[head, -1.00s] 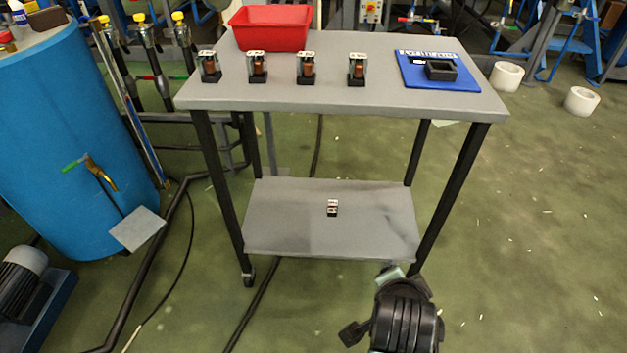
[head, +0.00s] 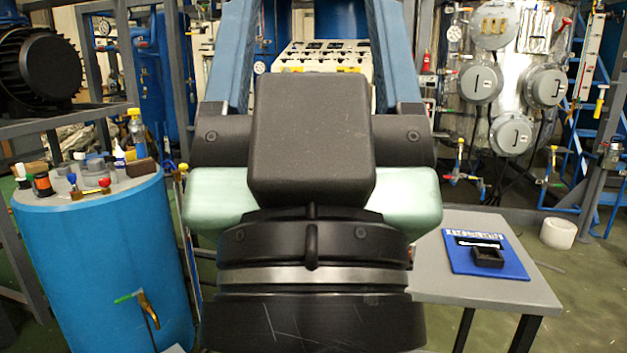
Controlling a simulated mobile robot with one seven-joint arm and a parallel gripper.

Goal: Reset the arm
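My raised arm (head: 312,250) fills the middle of the head view, close to the camera. It shows a dark block, black joint housings, a silver band and pale green parts. I cannot make out my gripper's fingertips, or whether they hold anything. The arm hides most of the grey table (head: 540,290), with only its right end showing. On that end lies a blue board (head: 515,262) with a small black open box (head: 487,257) on it.
A blue drum (head: 105,265) with bottles and small items on top stands at left. A large dark motor (head: 40,72) is above it. A panel with round grey covers (head: 510,133) stands at the back right. A white roll (head: 557,233) lies on the floor at right.

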